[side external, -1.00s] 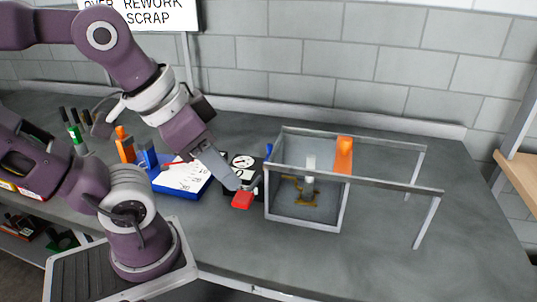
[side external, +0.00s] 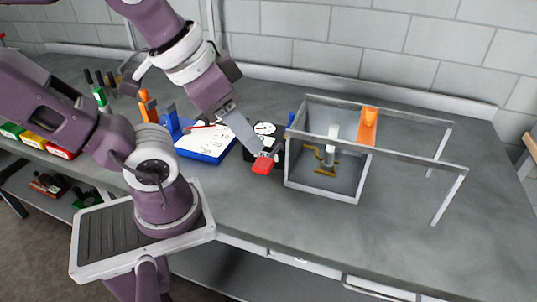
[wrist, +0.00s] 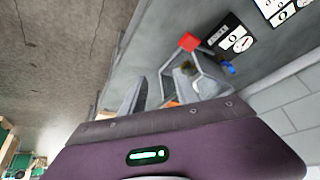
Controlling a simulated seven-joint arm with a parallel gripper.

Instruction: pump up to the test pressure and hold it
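The pump's red handle end (side external: 262,166) sticks out at the front of a dark unit with a white-faced gauge (side external: 265,128), left of the test enclosure. In the wrist view the red end (wrist: 189,42) and the gauge (wrist: 241,43) show near the top; the needle is too small to read. My gripper (side external: 257,149) points down at the red end, its tip touching or just above it; I cannot tell which. The side view shows its fingers edge-on, so their gap is hidden. The enclosure (side external: 322,194) holds a white cylinder (side external: 332,145) and a brass fitting (side external: 322,158).
An orange part (side external: 367,126) stands at the enclosure's rear right. A blue lever (side external: 291,119) is beside its left wall. A blue clipboard with paper (side external: 205,141) lies left of the gauge. Rails extend right from the enclosure. The bench front is clear.

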